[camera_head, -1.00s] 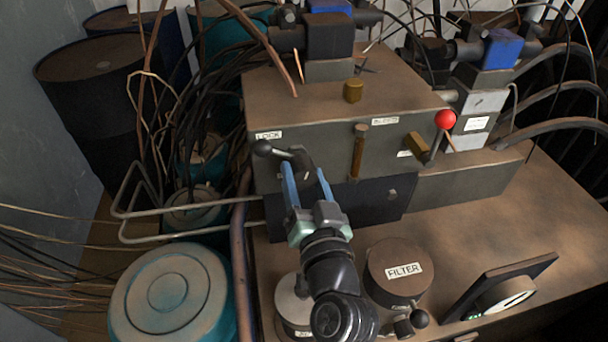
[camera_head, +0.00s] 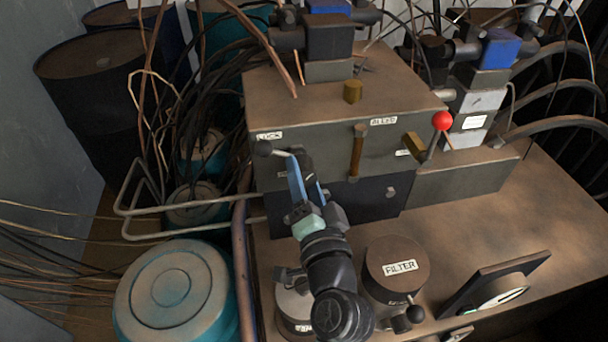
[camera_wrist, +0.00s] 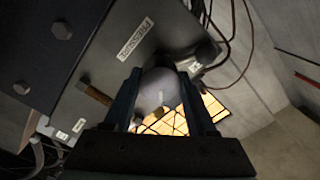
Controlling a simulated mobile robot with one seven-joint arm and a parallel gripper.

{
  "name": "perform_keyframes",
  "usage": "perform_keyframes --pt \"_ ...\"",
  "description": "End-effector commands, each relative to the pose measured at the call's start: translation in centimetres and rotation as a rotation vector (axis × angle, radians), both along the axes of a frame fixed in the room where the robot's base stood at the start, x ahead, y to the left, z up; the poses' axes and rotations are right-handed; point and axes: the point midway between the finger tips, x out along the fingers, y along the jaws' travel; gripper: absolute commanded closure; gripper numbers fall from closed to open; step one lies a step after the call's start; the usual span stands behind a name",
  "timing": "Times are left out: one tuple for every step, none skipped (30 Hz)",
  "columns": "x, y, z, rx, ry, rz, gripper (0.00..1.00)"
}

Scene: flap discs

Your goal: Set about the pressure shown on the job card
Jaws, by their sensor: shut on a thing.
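In the wrist view the knob (camera_wrist: 160,88) fills the space between the two fingers, and a label that seems to read PRESSURE (camera_wrist: 136,38) is on the face nearby. I cannot make out a job card.
A red-ball lever (camera_head: 442,121) and brass handles (camera_head: 357,150) stand right of my gripper. A FILTER canister (camera_head: 396,285) stands near my wrist. Pipe rails (camera_head: 190,211) and cables crowd the left. The bench (camera_head: 560,225) is clear at right.

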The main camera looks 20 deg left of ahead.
Motion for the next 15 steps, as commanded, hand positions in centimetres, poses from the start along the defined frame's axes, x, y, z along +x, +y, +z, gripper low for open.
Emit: perform_keyframes --pt "-0.01 -0.02 -0.07 0.001 0.002 0.000 0.99" --pt "-0.01 -0.02 -0.07 0.001 0.002 -0.001 0.99" --pt "-0.01 -0.02 -0.07 0.001 0.002 -0.001 0.99" --pt "-0.01 -0.02 -0.07 0.001 0.002 -0.001 0.99" --pt "-0.01 -0.03 -0.07 0.001 0.002 -0.001 0.99" --pt "-0.01 -0.03 -0.07 0.001 0.002 -0.001 0.99" --pt "-0.01 -0.03 -0.07 0.000 0.001 -0.001 0.99" --pt "-0.01 -0.03 -0.07 0.000 0.001 -0.001 0.99" --pt "-0.01 -0.03 -0.07 0.000 0.001 -0.001 0.99" --pt "-0.01 -0.03 -0.07 0.000 0.001 -0.001 0.40" --pt "-0.01 -0.03 -0.07 0.000 0.001 -0.001 0.34" --pt "-0.01 -0.03 -0.07 0.000 0.001 -0.001 0.27" --pt "-0.01 -0.03 -0.07 0.000 0.001 -0.001 0.22" --pt "-0.01 -0.02 -0.07 0.000 0.001 -0.001 0.16" --pt "-0.01 -0.02 -0.07 0.000 0.001 -0.001 0.13"
